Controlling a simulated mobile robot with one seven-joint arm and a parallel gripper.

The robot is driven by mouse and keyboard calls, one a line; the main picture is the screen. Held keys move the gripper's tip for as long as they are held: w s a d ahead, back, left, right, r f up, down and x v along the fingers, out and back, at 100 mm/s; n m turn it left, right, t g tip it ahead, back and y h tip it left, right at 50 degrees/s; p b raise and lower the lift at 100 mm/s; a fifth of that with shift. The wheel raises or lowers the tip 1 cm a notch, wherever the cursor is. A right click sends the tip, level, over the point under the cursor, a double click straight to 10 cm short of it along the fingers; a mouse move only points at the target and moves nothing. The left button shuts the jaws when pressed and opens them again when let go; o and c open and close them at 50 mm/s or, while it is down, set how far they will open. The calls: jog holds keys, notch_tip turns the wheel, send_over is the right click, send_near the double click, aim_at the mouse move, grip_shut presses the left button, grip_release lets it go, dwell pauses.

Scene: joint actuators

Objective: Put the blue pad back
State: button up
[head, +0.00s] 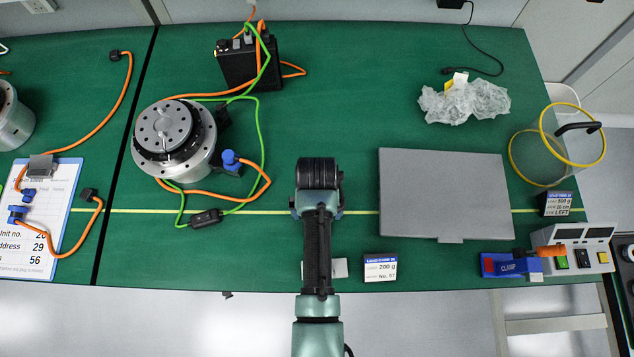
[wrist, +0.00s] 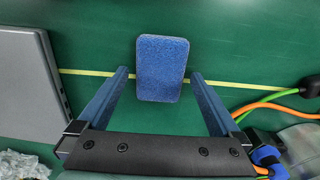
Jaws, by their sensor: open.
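The blue pad (wrist: 162,68) is a rounded rectangular block with a rough top, in the wrist view. It is over the yellow line on the green table, between and slightly beyond my fingertips. My gripper (wrist: 158,76) is open, with a blue finger on each side of the pad and a visible gap to each. The wrist view does not settle the height between fingers and pad. In the head view my gripper (head: 318,205) points down over the table's middle, and my arm hides the pad there.
A closed grey case (head: 445,195) lies to the right of my gripper. A round actuator (head: 174,142) with orange and green cables stands to the left. A label card (head: 380,268) is near the front edge. Crumpled plastic wrap (head: 465,102) lies farther back. Bare green table is behind my gripper.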

notch_tip(320, 180, up, 12)
jog(key=p, duration=0.1)
jog(key=w+r+t, duration=0.9)
jog(key=w+r, duration=0.7)
jog(key=r, duration=0.3)
notch_tip(320, 180, up, 16)
jog(key=w+t, duration=0.2)
jog(key=t, duration=0.4)
jog(key=s+r+t, duration=0.4)
jog(key=r, duration=0.6)
jog(key=s+r+t, duration=0.4)
jog(key=s+r, duration=0.1)
jog(key=r, duration=0.5)
jog(key=s+r+t, duration=0.4)
jog(key=s+r, duration=0.1)
jog(key=r, duration=0.5)
jog(key=shift+s+r, duration=0.25)
jog(key=shift+r, duration=0.05)
